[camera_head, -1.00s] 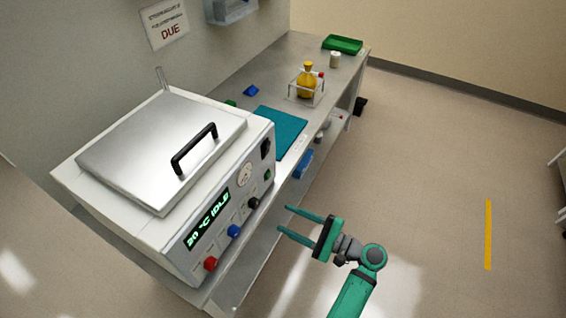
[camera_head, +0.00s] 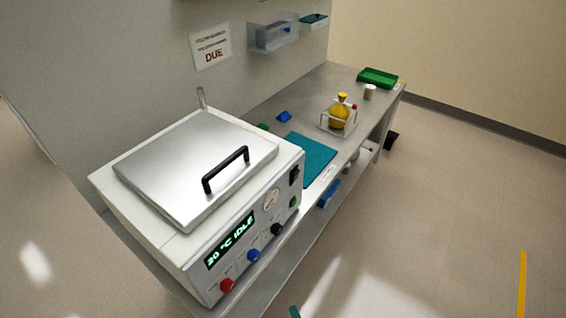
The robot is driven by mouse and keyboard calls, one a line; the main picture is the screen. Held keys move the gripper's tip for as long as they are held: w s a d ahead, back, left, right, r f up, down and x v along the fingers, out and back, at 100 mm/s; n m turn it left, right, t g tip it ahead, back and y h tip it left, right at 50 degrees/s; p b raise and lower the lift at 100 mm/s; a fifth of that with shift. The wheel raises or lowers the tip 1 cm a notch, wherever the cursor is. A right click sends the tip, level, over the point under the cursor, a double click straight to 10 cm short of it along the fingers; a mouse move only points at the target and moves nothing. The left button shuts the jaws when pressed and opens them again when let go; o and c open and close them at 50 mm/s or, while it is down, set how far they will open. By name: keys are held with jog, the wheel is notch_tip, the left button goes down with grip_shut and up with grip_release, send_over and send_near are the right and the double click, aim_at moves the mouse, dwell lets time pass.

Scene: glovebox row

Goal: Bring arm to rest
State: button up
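Only a small teal piece of my arm's end, seemingly a fingertip of my gripper (camera_head: 295,312), shows at the bottom edge of the head view. It is in front of the bench, low and to the right of the white machine (camera_head: 150,245). The rest of my gripper and arm is out of the frame. I cannot see whether it is open or holds anything.
A teal mat (camera_head: 310,158), yellow flask (camera_head: 339,117) and green tray (camera_head: 378,77) lie farther along. Floor at right is clear.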

jog(key=s+r+n+t+h, duration=0.1)
jog(key=s+r+n+h, duration=0.45)
jog(key=s, duration=0.55)
jog(key=s+a+r+n+t+y, duration=0.1)
jog(key=s+a+r+n+t, duration=0.1)
jog(key=r, duration=0.6)
jog(key=s+a+r+n+t+y, duration=0.1)
jog(key=s+a+r+n, duration=0.1)
jog(key=s+r+n, duration=0.2)
notch_tip(320, 180, up, 4)
jog(key=shift+a+r+n+t, duration=0.1)
jog(key=shift+a+n+t, duration=0.25)
jog(key=shift+n, duration=0.8)
jog(key=shift+d, duration=0.1)
dwell(1.2)
